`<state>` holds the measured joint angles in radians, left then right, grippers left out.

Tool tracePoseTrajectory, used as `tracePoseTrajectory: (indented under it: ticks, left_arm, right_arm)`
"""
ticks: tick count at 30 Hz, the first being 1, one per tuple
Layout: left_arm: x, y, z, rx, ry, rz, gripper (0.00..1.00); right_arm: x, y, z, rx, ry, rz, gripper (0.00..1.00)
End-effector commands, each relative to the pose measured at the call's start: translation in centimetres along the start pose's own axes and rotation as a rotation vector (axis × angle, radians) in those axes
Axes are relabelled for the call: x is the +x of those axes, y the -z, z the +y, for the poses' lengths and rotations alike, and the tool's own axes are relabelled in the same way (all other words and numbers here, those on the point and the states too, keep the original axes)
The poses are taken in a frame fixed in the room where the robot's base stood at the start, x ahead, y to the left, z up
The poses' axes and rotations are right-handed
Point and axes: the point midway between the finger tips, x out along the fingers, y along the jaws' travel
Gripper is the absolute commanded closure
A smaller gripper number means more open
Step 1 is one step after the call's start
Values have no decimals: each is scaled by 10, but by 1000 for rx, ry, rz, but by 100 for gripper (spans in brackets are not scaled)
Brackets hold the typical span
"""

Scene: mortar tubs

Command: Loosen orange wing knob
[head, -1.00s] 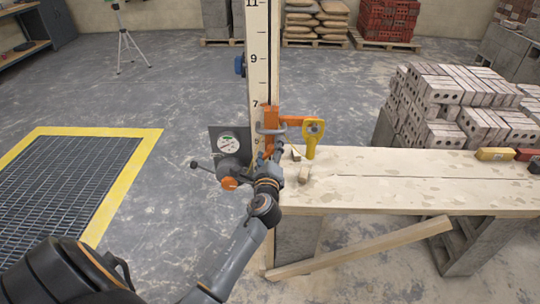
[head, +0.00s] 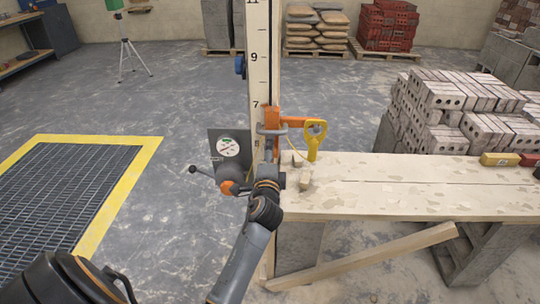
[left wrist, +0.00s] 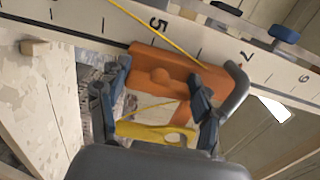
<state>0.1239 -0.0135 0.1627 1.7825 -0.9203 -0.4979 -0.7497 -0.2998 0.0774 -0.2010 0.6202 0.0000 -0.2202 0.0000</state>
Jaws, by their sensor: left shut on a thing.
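An orange bracket (head: 272,120) sits on the white numbered pole (head: 258,55), near the 7 mark. It also shows in the left wrist view (left wrist: 185,65), with a rounded boss on its face. My left gripper (head: 270,152) is at the bracket in front of the pole. In the left wrist view its fingers (left wrist: 158,100) lie either side of orange material. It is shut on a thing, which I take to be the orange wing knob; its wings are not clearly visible. A grey curved bar (left wrist: 236,90) shows beside the right finger. My right gripper is not in view.
A yellow looped handle (head: 314,138) stands by the bracket at the bench end. A dial gauge (head: 228,147) and an orange-ended part with a ball lever (head: 193,169) are left of the pole. A wooden bench (head: 400,190) extends right. Open floor lies left.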

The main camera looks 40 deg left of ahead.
Motion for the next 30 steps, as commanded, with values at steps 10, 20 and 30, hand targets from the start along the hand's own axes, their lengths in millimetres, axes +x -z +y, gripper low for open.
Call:
tracePoseTrajectory:
  ticks: [10,20,30]
  left_arm:
    - [0,0,0,-20,1,-1,66]
    - [0,0,0,-18,0,0,11]
    - [-3,0,1,-16,-1,0,11]
  right_arm:
    - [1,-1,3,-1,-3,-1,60]
    - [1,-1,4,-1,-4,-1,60]
    - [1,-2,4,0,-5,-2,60]
